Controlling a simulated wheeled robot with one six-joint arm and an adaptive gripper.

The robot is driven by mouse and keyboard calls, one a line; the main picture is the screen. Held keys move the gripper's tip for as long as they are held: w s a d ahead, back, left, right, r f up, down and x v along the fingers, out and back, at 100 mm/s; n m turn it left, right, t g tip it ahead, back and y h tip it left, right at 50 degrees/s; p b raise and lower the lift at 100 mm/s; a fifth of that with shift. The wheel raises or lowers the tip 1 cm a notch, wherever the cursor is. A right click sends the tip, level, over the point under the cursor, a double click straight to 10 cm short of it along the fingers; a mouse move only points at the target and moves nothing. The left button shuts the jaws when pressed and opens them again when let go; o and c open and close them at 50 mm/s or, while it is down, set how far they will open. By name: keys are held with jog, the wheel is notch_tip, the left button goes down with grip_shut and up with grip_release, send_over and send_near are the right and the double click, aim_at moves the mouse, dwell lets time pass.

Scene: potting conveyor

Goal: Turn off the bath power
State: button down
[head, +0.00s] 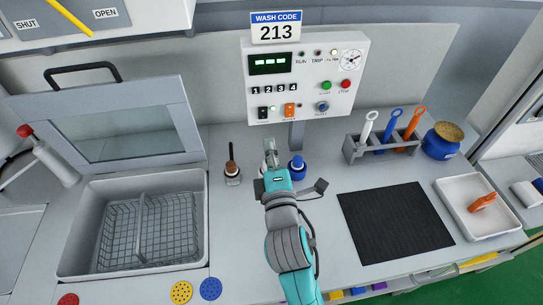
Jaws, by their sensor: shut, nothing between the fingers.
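The control panel (305,80) stands at the back, with a lit green display (270,64). On its lower row are a black rocker switch (263,113) and an orange rocker switch (290,110); their labels are too small to read. A blue knob (322,107), a green button (326,86) and a red button (345,84) sit to their right. My gripper (269,143) is shut and empty, pointing up at the panel from just below the black switch, apparently apart from it. The bath (75,238) is at the left with its lid raised and a wire basket inside.
A rack (352,150) of coloured tools, a blue pot (441,141), a black mat (390,238) and a white tray (452,212) lie further right.

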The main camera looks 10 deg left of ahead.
aim_at(263, 111)
jog(key=x, duration=0.9)
jog(key=shift+w+r, duration=0.1)
jog(key=shift+w, duration=0.05)
dwell(0.4)
